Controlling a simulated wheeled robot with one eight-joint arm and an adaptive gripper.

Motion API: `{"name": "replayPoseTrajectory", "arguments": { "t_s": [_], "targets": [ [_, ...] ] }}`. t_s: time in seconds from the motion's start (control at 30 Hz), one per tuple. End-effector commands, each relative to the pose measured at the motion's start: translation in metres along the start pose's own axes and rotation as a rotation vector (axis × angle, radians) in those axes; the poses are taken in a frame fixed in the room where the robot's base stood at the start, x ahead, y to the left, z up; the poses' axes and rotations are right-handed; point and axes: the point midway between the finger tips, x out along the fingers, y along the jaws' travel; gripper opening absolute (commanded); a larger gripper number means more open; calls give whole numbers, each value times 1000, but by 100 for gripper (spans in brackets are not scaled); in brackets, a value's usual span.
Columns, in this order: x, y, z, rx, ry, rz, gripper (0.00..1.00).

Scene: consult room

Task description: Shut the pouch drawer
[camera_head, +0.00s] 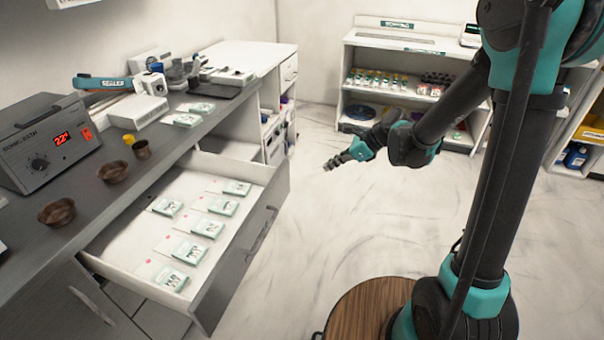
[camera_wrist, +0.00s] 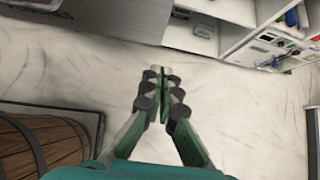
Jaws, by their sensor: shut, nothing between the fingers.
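The pouch drawer (camera_head: 248,256) stands pulled out from the dark-topped counter at left in the head view. Its front is grey with a dark bar handle (camera_head: 262,228). Several white and green pouches (camera_head: 207,228) lie inside on the white drawer floor. My gripper (camera_head: 329,166) is in the air to the right of the drawer front, apart from it, with its fingers shut and empty. In the wrist view my gripper (camera_wrist: 161,72) shows closed fingers over the pale floor. A grey panel lies at the top left there; I cannot tell for certain whether it is the drawer front.
On the counter (camera_head: 110,205) stand a grey device with a red display (camera_head: 45,142), brown bowls (camera_head: 57,212) and a sealer (camera_head: 103,82). White shelves (camera_head: 400,100) with small goods stand at the back. The marbled floor (camera_head: 330,220) between drawer and shelves is clear.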

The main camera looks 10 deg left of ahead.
Motion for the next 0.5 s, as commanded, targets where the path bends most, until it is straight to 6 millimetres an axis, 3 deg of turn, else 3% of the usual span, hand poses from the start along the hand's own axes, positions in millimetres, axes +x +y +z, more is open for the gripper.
{"name": "replayPoseTrajectory", "arguments": {
  "t_s": [0.17,0.5],
  "targets": [
    [14,0,1,9,-3,4,0],
    [69,0,1,7,-3,4,0]
  ]
}}
